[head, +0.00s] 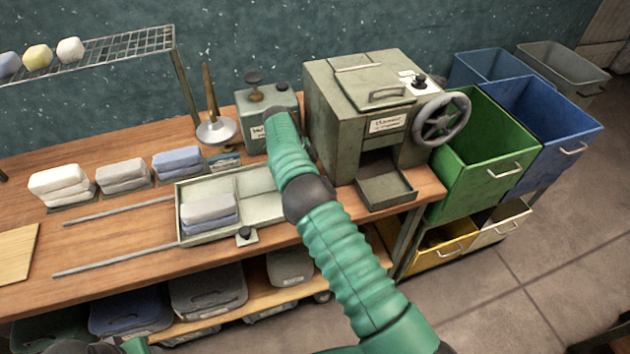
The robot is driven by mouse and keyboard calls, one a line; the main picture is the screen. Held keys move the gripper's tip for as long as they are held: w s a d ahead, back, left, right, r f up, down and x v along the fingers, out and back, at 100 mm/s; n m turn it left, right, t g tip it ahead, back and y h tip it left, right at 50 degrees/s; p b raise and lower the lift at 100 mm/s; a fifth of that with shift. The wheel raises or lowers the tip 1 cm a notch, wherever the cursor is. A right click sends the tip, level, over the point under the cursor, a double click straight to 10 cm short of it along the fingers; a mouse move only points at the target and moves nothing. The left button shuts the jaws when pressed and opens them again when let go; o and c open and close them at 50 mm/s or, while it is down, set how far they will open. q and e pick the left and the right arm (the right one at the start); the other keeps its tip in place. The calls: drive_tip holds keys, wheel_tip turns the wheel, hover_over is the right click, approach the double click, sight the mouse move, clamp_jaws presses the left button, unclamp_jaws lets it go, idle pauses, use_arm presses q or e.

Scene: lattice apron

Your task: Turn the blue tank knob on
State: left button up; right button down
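I see no tank that is clearly blue with a knob. A small grey-green box (284,103) with a dark round knob (254,79) on top stands at the back of the bench; its label is partly covered. My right arm reaches up from the bottom right, and its far end overlaps this box's front. The fingers of my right gripper are hidden, and contact cannot be told. Another black knob (419,80) sits on the larger grey-green machine (335,110), and a small black knob (245,232) is at the tray's front edge. My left gripper is out of view.
The machine has a handwheel (441,119) and an open front chute (386,190). Stacked cloth-like blocks (123,175), a metal funnel-like tool (217,130) and a wire rack (100,47) are left. Green (482,150) and blue (545,120) bins stand right.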

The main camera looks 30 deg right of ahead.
drive_tip(key=shift+w+r, duration=0.15)
drive_tip(key=shift+w, duration=0.05)
drive_tip(key=c, duration=1.2)
unclamp_jaws()
drive_tip(key=shift+o, duration=1.3)
